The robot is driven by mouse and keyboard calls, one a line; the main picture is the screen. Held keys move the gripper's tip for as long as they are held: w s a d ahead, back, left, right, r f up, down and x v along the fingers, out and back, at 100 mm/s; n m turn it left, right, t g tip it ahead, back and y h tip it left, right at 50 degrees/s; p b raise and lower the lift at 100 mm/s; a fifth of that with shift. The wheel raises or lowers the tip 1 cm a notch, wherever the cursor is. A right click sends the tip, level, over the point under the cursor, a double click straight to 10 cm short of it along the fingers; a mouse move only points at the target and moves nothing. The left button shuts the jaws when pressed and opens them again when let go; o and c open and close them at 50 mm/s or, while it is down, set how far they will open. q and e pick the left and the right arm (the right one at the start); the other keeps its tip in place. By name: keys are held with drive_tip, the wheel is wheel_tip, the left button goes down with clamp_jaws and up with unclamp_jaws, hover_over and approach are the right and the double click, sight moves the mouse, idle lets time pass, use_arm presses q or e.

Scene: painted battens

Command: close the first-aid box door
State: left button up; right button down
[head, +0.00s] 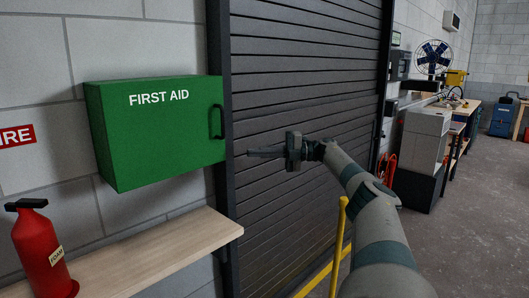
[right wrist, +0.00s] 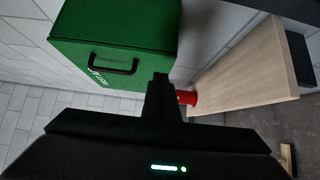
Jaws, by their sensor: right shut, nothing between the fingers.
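The green first-aid box (head: 150,135) is mounted on the wall at left in the head view. Its door, lettered FIRST AID, looks flush with the body; I see no gap. The black handle (head: 217,121) is at the door's right edge. The right wrist view shows the box (right wrist: 125,30) and handle (right wrist: 113,64) too. My right gripper (head: 252,154) is shut and empty, pointing left, to the right of the box and apart from the handle. Its fingers (right wrist: 160,80) also show in the right wrist view. My left gripper is not in view.
A wooden shelf (head: 160,255) runs below the box, with a red fire extinguisher (head: 44,250) at its left. A dark roller shutter (head: 300,80) stands behind my right arm. A yellow rail (head: 338,245) is under that arm.

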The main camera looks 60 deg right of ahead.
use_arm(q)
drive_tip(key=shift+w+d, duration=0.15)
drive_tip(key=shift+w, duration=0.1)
use_arm(e)
drive_tip(key=shift+s+d, duration=0.35)
drive_tip(key=shift+d, duration=0.25)
drive_tip(key=shift+s+d, duration=0.3)
drive_tip(key=shift+d, duration=0.3)
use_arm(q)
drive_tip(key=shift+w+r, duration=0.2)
use_arm(e)
drive_tip(key=shift+s+f, duration=0.1)
drive_tip(key=shift+s, duration=0.05)
